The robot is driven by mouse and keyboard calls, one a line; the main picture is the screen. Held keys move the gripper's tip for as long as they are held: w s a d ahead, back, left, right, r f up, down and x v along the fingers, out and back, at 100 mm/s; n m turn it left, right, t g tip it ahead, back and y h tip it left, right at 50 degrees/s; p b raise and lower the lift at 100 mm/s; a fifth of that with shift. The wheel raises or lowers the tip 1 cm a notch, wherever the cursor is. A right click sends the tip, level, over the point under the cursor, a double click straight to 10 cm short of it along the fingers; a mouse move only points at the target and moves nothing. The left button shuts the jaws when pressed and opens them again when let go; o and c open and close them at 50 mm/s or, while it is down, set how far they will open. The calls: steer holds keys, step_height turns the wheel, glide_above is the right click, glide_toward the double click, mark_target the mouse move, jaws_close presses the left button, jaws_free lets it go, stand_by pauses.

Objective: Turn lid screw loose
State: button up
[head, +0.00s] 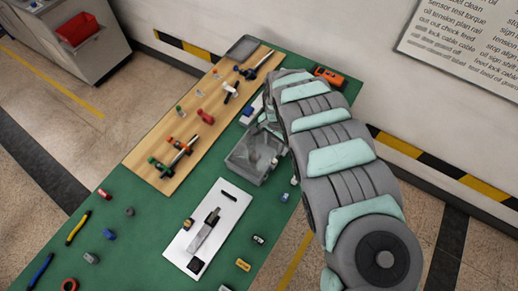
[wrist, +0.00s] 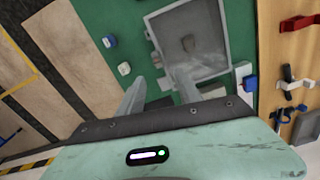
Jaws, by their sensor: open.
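A grey rectangular box (head: 238,163) with a raised rim sits on the green table, partly behind my arm in the head view. I cannot tell whether that piece is the lid screw, or whether the box's top is a lid. My gripper (wrist: 156,80) is open and empty in the wrist view. Its right finger overlaps the box's near left corner and its left finger is over green table. Contact cannot be told. The arm mostly hides the gripper in the head view.
A wooden board (head: 160,139) with clamps and red and green parts lies left of the box. A white plate (head: 226,207) with a metal part lies in front. Small blue and white pieces (wrist: 109,41) sit near the box. An orange device (head: 329,76) stands behind my arm.

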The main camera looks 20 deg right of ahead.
mark_target(274, 161)
steer(key=f, duration=0.9)
steer(key=shift+s+d+f, duration=0.1)
steer(key=shift+s+f, duration=0.1)
steer(key=shift+f, duration=0.2)
steer(key=shift+d+f, duration=0.1)
steer(key=shift+f, duration=0.4)
steer(key=shift+c, duration=0.5)
jaws_close()
